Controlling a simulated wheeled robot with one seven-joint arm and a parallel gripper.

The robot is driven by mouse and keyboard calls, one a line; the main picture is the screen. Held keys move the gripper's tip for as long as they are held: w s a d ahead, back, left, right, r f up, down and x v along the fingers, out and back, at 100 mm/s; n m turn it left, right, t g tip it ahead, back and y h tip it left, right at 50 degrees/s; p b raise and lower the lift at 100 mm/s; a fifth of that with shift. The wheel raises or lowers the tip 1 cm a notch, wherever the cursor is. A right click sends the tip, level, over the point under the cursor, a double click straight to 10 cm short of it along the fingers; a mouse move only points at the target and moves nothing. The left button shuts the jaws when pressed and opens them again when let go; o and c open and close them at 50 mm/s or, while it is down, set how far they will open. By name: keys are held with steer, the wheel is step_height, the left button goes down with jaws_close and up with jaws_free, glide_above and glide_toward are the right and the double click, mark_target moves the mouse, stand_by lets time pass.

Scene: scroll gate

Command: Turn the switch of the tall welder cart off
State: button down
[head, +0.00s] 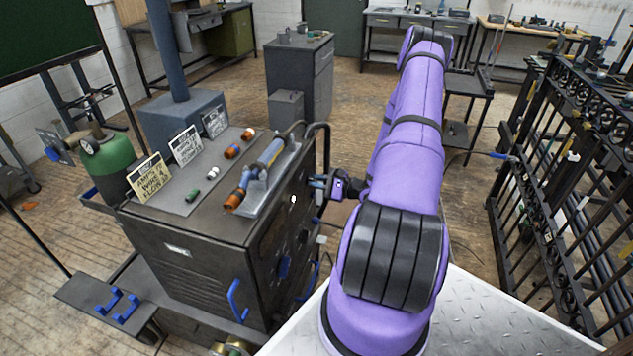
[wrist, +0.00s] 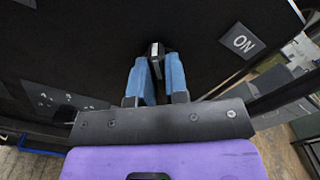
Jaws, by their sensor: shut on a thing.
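The tall welder cart (head: 185,250) is a dark metal cabinet in the left half of the head view. My gripper (head: 318,183) reaches in from the right against its right-hand side panel. In the wrist view, the blue fingers of my gripper (wrist: 156,72) are shut on the switch (wrist: 155,50), a small dark lever with a light metallic edge, on the cart's black panel (wrist: 90,50). The switch cannot be made out in the head view.
The cart's top carries sign cards (head: 150,178), small cylinders and a torch-like tool (head: 262,165). A green tank (head: 108,160) stands behind left. A black wrought-iron gate (head: 560,190) stands at the right. Wooden floor (head: 465,220) is open between cart and gate.

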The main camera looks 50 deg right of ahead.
steer(key=shift+f, duration=0.1)
stand_by(0.3)
steer(key=c, duration=1.1)
jaws_free()
steer(key=v, duration=1.1)
